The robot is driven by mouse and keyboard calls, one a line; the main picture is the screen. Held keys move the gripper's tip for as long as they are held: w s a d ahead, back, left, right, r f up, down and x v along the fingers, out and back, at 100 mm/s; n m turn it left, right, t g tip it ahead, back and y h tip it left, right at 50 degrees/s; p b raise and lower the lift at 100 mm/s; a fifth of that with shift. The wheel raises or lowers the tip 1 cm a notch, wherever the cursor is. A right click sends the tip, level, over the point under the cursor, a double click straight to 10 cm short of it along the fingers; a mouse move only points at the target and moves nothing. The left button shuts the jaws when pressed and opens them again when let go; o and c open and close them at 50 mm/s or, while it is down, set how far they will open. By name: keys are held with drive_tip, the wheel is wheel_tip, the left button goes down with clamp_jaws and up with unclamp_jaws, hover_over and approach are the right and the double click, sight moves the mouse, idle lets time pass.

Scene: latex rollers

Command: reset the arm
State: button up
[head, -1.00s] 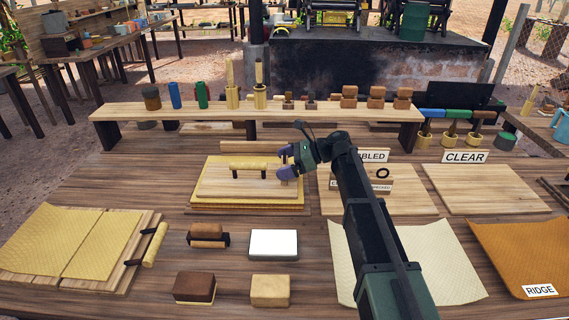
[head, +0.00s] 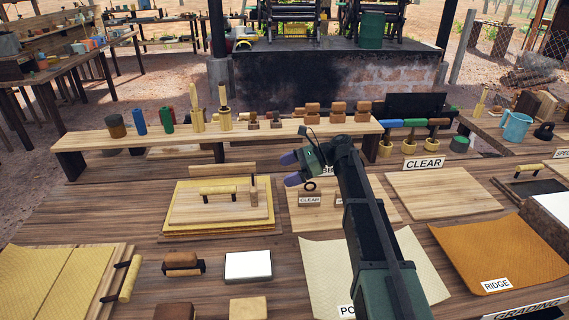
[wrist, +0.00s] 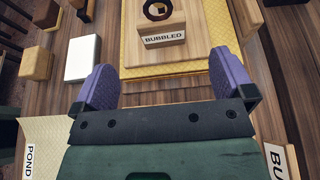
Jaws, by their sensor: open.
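My gripper (head: 289,169) is open and empty at the end of my dark, outstretched arm. Its two purple fingers (wrist: 163,78) are spread wide with nothing between them in the wrist view. It hovers in the air around the right end of the layered yellow board (head: 178,233). A wooden block labelled BUBBLED (wrist: 163,30), with a dark ring on top, stands on that board in front of the fingers, apart from them. The block shows edge-on in the head view (head: 254,192). My arm hides part of the board on the right.
A block labelled CLEAR (head: 310,200) and the pale sheet (head: 325,262) lie close to my arm. A raised shelf (head: 290,132) with jars and stamps runs behind. The board at the CLEAR sign (head: 440,195) is bare. A white tile (head: 248,265) lies nearer, left.

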drive_tip(key=s+d+f+n+h, duration=0.1)
drive_tip(key=s+f+n+h, duration=0.1)
drive_tip(key=s+n, duration=0.2)
drive_tip(key=s+d+f+n+h, duration=0.2)
drive_tip(key=s+f+n+h, duration=0.1)
drive_tip(key=s+n, duration=0.1)
drive_tip(key=s+d+f+n+h, duration=0.2)
drive_tip(key=s+n, duration=0.1)
drive_tip(key=s, duration=0.2)
drive_tip(key=shift+s+f+n+p, duration=0.3)
drive_tip(key=shift+f+n+p, duration=0.05)
drive_tip(key=shift+n, duration=0.05)
drive_tip(key=s+d+n+h, duration=0.1)
drive_tip(key=s+n+h, duration=0.1)
drive_tip(key=s, duration=0.2)
drive_tip(key=s+d+n+h, duration=0.1)
drive_tip(key=s+d+h, duration=0.1)
drive_tip(key=s, duration=0.3)
drive_tip(key=s+d+f+n+h+p, duration=0.1)
drive_tip(key=s+d+n+h, duration=0.1)
drive_tip(key=s, duration=0.2)
drive_tip(key=shift+s+d+f+n, duration=0.1)
drive_tip(key=shift+s+d+n, duration=0.15)
drive_tip(key=shift+s+n, duration=0.1)
drive_tip(key=shift+s+a, duration=0.15)
drive_tip(key=shift+s, duration=0.2)
drive_tip(key=shift+w+a, duration=0.1)
drive_tip(key=shift+w, duration=0.05)
